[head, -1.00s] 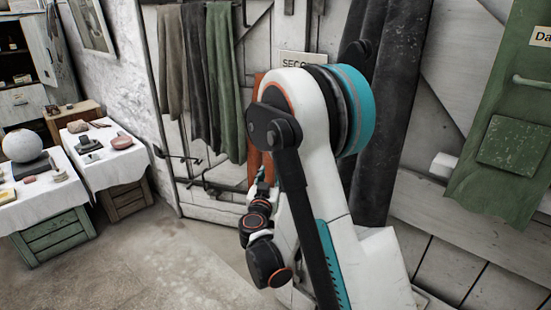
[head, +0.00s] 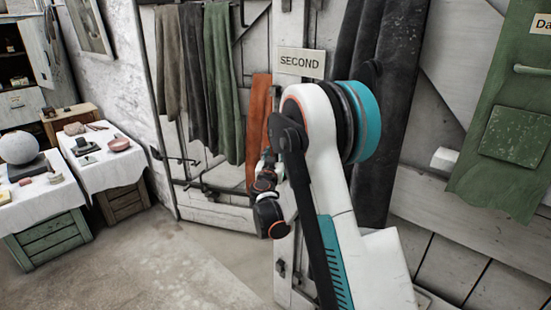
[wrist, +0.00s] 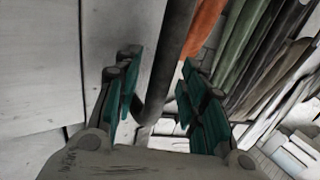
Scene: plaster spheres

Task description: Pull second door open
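The "SECOND" sign (head: 302,63) is on a pale panel (head: 285,225) behind my arm in the head view. I take this panel for the second door; my arm hides much of it. In the wrist view my gripper (wrist: 160,68) is open, its teal fingers apart. A dark upright bar (wrist: 175,35), perhaps the door handle, runs between the fingers with space visible beside it. Contact cannot be told. In the head view the gripper end is small and partly hidden, left of the panel by the orange cloth (head: 259,110).
Grey and green cloths (head: 222,80) hang on the wall at the back left. Dark cloths (head: 395,90) hang right of the sign, and a green cloth (head: 510,110) at the far right. Covered crates with small objects (head: 110,165) stand left. The floor (head: 180,265) between is clear.

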